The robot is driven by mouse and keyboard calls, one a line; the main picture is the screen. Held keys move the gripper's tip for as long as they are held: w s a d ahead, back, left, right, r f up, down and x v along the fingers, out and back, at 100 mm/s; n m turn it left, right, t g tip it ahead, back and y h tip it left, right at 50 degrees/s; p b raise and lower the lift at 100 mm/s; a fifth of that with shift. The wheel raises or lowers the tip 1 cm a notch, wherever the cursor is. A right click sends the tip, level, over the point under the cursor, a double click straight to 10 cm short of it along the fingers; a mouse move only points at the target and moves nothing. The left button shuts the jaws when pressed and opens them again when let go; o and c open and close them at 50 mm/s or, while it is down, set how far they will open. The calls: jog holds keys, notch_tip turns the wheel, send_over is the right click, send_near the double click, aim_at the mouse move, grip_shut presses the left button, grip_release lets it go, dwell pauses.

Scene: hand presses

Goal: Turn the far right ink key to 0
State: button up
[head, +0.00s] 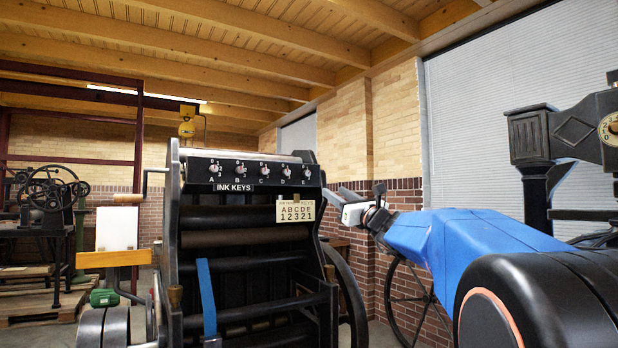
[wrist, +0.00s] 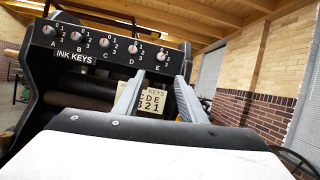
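The row of ink keys sits on the black panel at the top of the press. The far right ink key, E (head: 287,172), is a small round pale knob with numbers around it; it also shows in the wrist view (wrist: 161,56). Its pointer setting is too small to read surely. A cream card (head: 296,210) below the panel reads A B C D E over 1 2 3 2 1; in the wrist view (wrist: 151,103) it shows between my fingers. My gripper (head: 338,192) is open and empty, right of the panel and apart from key E. Its spread fingers show in the wrist view (wrist: 160,82).
Keys A (head: 213,169), B (head: 239,170), C (head: 264,171) and D (wrist: 133,49) stand in a row left of E. The press's large dark wheel (head: 347,300) is below my gripper. A brick wall (head: 392,110) stands behind, right of the press.

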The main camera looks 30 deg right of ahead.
aim_at(308, 174)
jog(key=x, duration=1.7)
jog(key=shift+w+d+r, duration=0.1)
jog(key=shift+w+r, duration=0.05)
jog(key=shift+w, duration=0.05)
grip_shut()
